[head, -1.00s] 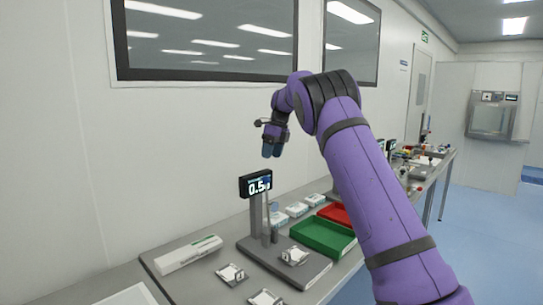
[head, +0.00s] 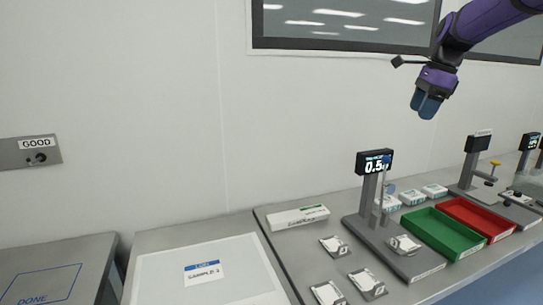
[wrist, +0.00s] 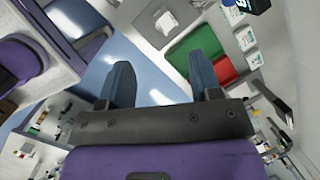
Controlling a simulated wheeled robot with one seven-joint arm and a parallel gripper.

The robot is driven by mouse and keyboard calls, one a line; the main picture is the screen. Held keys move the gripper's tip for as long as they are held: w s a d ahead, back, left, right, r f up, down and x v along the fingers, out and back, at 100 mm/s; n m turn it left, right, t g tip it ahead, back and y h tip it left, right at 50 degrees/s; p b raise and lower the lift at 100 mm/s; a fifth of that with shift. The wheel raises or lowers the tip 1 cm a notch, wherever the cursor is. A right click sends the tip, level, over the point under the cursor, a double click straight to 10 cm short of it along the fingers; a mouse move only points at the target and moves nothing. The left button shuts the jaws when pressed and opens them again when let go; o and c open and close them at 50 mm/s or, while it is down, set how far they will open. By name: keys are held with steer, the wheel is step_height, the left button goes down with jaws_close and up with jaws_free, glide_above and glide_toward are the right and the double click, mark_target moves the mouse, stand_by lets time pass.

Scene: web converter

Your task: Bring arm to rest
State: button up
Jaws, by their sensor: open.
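My purple arm reaches in from the top right of the head view. My gripper (head: 427,104) hangs high above the bench, fingers pointing down, clear of everything. In the wrist view my gripper (wrist: 166,85) shows two dark blue fingers spread apart with nothing between them. Below it in the wrist view lie the green tray (wrist: 192,50), the red tray (wrist: 226,72) and the blue floor.
The bench carries a gauge stand with a display (head: 375,162), a green tray (head: 440,233), a red tray (head: 478,217), small white boxes (head: 411,198) and several silver packets (head: 334,246). A "Sample 1" board (head: 205,272) and a "Done" table (head: 50,285) stand left.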

steer(key=s+a+n+t, duration=0.1)
steer(key=s+a+n, duration=0.2)
steer(key=s+n, duration=0.55)
steer(key=s+a+n+t, duration=0.1)
steer(key=s+a+n, duration=0.15)
steer(key=s, duration=1.05)
steer(key=s+a+f+n+h, duration=0.1)
steer(key=s+f+n, duration=0.3)
steer(key=s, duration=0.3)
steer(key=s+a+f+n+t+h, duration=0.1)
steer(key=s+f+n, duration=0.3)
steer(key=s, duration=0.3)
steer(key=shift+s+n, duration=0.2)
steer(key=shift+n, duration=0.4)
